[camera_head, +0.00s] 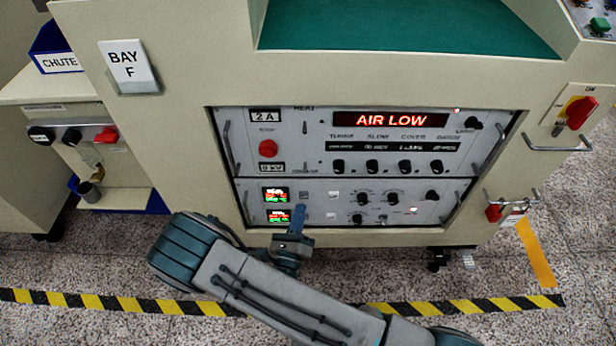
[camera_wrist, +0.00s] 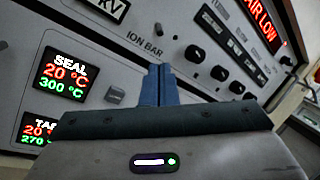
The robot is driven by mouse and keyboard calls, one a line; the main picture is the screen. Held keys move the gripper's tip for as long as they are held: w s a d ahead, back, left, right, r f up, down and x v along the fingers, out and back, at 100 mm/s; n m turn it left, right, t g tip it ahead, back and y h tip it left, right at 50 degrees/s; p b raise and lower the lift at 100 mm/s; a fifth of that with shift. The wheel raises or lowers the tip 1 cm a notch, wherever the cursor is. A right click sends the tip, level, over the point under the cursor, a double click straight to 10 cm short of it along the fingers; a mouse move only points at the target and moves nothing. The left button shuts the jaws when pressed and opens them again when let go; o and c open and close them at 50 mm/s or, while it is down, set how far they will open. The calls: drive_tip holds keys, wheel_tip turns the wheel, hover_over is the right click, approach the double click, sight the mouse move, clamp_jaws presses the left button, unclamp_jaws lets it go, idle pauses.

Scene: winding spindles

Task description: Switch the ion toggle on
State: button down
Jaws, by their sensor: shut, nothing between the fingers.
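The ion toggle (camera_wrist: 158,28) is a small metal lever just above the "ION BAR" label (camera_wrist: 145,43) in the wrist view. In the head view the ion toggle (camera_head: 305,155) is tiny, on the lower left part of the upper panel, and its position cannot be read. My gripper (camera_wrist: 159,68) is shut and empty, its blue fingers pointing up at the panel below the label. In the head view my gripper (camera_head: 299,208) is in front of the lower panel, below the toggle. The fingers appear apart from the toggle.
Temperature displays (camera_wrist: 66,75) glow left of the fingers, with a square button (camera_wrist: 115,95) between. Knobs (camera_wrist: 195,53) lie to the right. A red button (camera_head: 268,148) is left of the toggle. Metal handles (camera_head: 229,148) stick out at the panel's sides. The display (camera_head: 390,120) reads "AIR LOW".

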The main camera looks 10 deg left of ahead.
sight(312, 167)
drive_tip(key=b+x, duration=0.1)
drive_tip(key=x, duration=0.9)
drive_tip(key=shift+d+b, duration=0.1)
drive_tip(key=shift+b, duration=0.2)
drive_tip(key=shift+s+r+p, duration=0.1)
drive_tip(key=shift+r+p, duration=0.1)
drive_tip(key=shift+p, duration=0.25)
